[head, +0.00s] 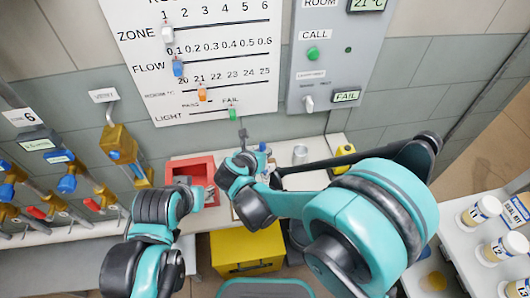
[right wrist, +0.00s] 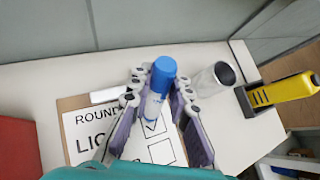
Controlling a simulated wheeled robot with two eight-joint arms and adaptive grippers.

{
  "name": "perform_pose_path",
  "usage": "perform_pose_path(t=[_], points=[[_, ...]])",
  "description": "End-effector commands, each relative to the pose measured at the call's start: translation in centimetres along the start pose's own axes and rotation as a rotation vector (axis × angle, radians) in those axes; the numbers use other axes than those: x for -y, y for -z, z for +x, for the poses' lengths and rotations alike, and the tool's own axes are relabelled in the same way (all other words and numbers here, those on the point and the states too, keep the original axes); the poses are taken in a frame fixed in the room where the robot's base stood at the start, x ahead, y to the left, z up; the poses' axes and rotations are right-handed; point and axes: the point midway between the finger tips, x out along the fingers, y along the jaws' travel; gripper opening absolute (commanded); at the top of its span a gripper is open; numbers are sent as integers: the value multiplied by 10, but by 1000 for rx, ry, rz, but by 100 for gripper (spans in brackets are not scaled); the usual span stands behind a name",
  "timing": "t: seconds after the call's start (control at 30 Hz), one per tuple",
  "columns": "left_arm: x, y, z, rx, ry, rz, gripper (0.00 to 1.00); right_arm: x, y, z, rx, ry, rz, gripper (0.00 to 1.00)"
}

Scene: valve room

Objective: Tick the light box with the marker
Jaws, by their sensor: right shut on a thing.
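My right gripper (right wrist: 160,112) is shut on a blue marker (right wrist: 162,72), held over a sheet (right wrist: 82,130) on a brown board. The sheet reads "ROUND" and "LIG", the rest hidden by the fingers. Two boxes show between and below the fingers. The upper box (right wrist: 155,127) seems to hold a dark tick-like mark, partly covered. The lower box (right wrist: 162,152) looks empty. The marker's tip is hidden, so I cannot tell whether it touches the paper. In the head view, my right arm hides most of the sheet. My left arm shows, but its gripper cannot be made out.
A clear cup with a dark rim (right wrist: 213,78) and a yellow device in a dark holder (right wrist: 283,92) stand right of the sheet. A red bin (head: 192,168) stands left. The wall board (head: 205,60) has a green slider at FAIL; the panel display (head: 345,95) reads FAIL.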

Motion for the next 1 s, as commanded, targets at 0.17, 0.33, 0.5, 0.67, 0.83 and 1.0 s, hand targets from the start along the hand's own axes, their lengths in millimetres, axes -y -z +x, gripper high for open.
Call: perform_pose_path(t=[0.17, 0.33, 0.5, 0.67, 0.83, 1.0], points=[[0, 0, 0, 0, 0, 0, 38, 0, 0, 0, -1, -1, 1, 2], [0, 0, 0, 0, 0, 0, 38, 4, 2, 0, -1, -1, 1, 2], [0, -1, 1, 0, 0, 0, 38, 10, 3, -1, -1, 0, 1, 2], [0, -1, 1, 0, 0, 0, 38, 14, 4, -2, -1, 0, 1, 2], [0, -1, 1, 0, 0, 0, 38, 14, 5, -2, -1, 0, 0, 2], [0, -1, 2, 0, 0, 0, 38, 11, 6, -5, -1, -1, 0, 2]])
